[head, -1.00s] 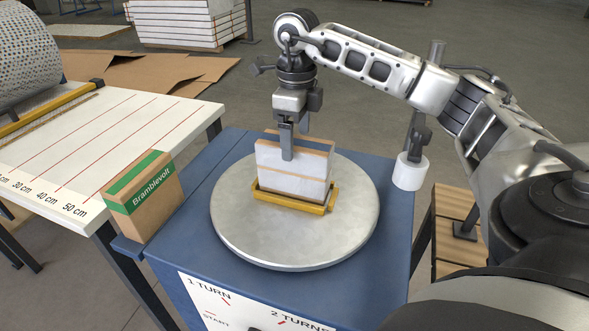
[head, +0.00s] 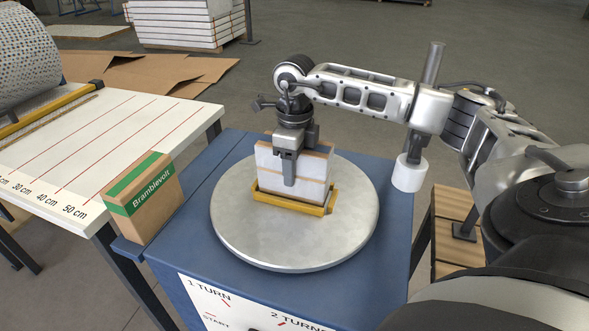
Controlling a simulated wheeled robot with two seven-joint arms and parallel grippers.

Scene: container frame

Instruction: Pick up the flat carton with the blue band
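A white and brown block of flat cartons (head: 312,188) stands upright in a yellow tray (head: 290,202) on the round turntable (head: 250,240). I cannot tell from here how many cartons it holds. A narrow grey-blue strip shows along its top edge, mostly hidden by my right gripper; I cannot tell surely that it is the blue band. My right gripper (head: 289,170) points down over the block, one finger in front of its near white face. The other finger is hidden, so its grip is unclear. My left gripper is not in view.
A brown carton with a green band (head: 145,200), marked Bramblevolt, stands left of the turntable. A white table (head: 100,140) with red lines lies further left. A white roll on a grey post (head: 409,172) stands right of the turntable, close to my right arm.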

